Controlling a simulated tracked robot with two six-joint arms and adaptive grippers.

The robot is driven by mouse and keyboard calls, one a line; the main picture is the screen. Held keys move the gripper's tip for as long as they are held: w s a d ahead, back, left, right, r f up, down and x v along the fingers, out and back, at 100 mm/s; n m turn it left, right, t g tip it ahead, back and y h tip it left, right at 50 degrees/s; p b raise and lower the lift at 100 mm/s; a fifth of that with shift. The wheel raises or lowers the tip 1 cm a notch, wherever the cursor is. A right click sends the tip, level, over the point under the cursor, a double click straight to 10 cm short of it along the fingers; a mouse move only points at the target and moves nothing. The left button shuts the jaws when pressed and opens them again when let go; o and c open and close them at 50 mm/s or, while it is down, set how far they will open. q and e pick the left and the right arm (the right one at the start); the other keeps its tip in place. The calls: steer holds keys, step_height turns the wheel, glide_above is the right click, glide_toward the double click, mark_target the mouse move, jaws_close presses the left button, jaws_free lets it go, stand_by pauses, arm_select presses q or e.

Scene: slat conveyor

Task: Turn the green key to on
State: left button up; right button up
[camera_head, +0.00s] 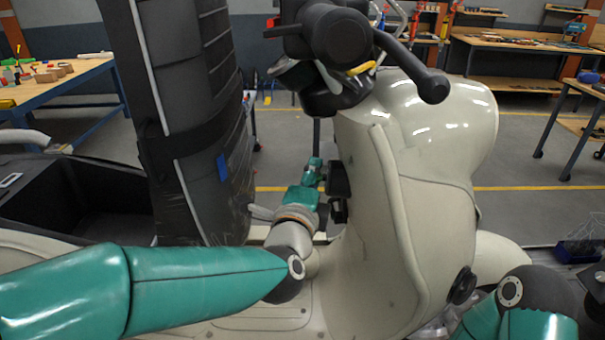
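A cream scooter (390,215) stands in front of me, with a black handlebar (340,40) at the top. My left arm reaches in from the left, low across the scooter's floor area. My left gripper (337,190) is a small dark shape at the inner side of the front shield, beyond the teal wrist. Its fingers are too small and dark to tell whether they are open or shut. I cannot make out the green key; it may be hidden near the gripper. Of my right arm, only teal and black links show at the bottom right; its gripper is outside the view.
The tall black ribbed seat (190,100) rises left of my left wrist. An open black compartment (85,195) lies at the left. The handlebar and brake lever overhang the space above the gripper. Workbenches (50,85) with tools stand behind, with open floor between.

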arm_select(q)
steer(key=shift+w, duration=0.15)
steer(key=shift+c, duration=0.2)
steer(key=c, duration=0.7)
jaws_close()
